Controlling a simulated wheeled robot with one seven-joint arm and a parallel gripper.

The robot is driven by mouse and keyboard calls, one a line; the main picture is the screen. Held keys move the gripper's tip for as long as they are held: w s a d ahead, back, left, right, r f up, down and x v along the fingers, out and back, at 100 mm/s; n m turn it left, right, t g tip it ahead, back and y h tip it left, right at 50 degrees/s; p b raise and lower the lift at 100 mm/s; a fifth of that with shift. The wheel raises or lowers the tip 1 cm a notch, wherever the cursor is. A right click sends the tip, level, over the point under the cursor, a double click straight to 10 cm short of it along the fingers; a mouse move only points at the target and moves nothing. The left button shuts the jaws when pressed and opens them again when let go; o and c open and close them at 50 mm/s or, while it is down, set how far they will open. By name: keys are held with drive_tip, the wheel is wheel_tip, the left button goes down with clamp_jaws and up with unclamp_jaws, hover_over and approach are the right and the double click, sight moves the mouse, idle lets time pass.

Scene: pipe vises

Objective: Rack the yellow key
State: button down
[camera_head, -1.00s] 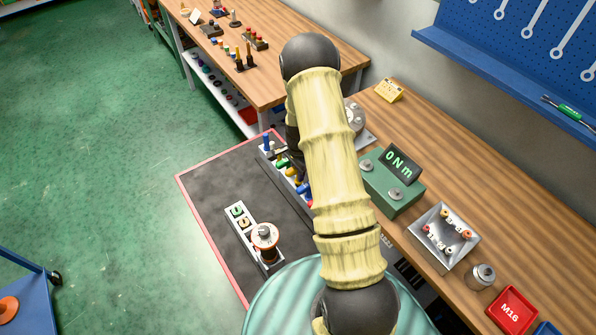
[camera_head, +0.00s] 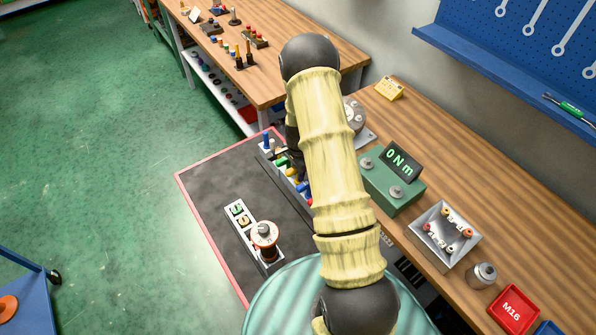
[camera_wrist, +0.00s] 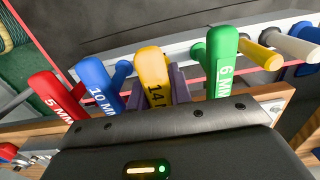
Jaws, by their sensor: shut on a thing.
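The yellow key (camera_wrist: 152,65), its handle marked 14, stands between my gripper's fingers (camera_wrist: 157,92) in the wrist view. The fingers are shut on its handle. It is in line between a blue 10 MM key (camera_wrist: 98,80) on the left and a green 6 MM key (camera_wrist: 221,60) on the right. A red 5 MM key (camera_wrist: 55,95) is further left. The pale key rack (camera_wrist: 195,47) runs behind them. The yellow key's lower end is hidden, so I cannot tell whether it is seated. In the head view my arm hides my gripper and part of the rack.
A green torque box (camera_head: 392,190) reading 0 Nm and a metal tray (camera_head: 445,235) stand on the wooden bench to the right. Neighbouring keys crowd my gripper.

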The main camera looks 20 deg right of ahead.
drive_tip(key=shift+f+b, duration=0.55)
drive_tip(key=shift+f, duration=0.25)
idle(1.3)
drive_tip(key=c, duration=1.2)
unclamp_jaws()
drive_tip(key=shift+r, duration=0.1)
wheel_tip(320, 180, up, 17)
drive_tip(key=b, duration=0.3)
drive_tip(key=shift+d+r+b, duration=0.15)
drive_tip(key=shift+b, duration=0.2)
drive_tip(key=s+a+r+n+t, duration=0.1)
drive_tip(key=s+a+n, duration=0.2)
drive_tip(key=s+n, duration=0.2)
drive_tip(key=s+a+r+n, duration=0.1)
drive_tip(key=s+a+n, duration=0.3)
drive_tip(key=s, duration=0.3)
drive_tip(key=s+a+r+n+t, duration=0.1)
drive_tip(key=s+a+r+n, duration=0.1)
drive_tip(key=s+n, duration=0.4)
drive_tip(key=shift+s+a+r+n+t, duration=0.1)
drive_tip(key=shift+a+n+t, duration=0.25)
drive_tip(key=shift+a, duration=0.55)
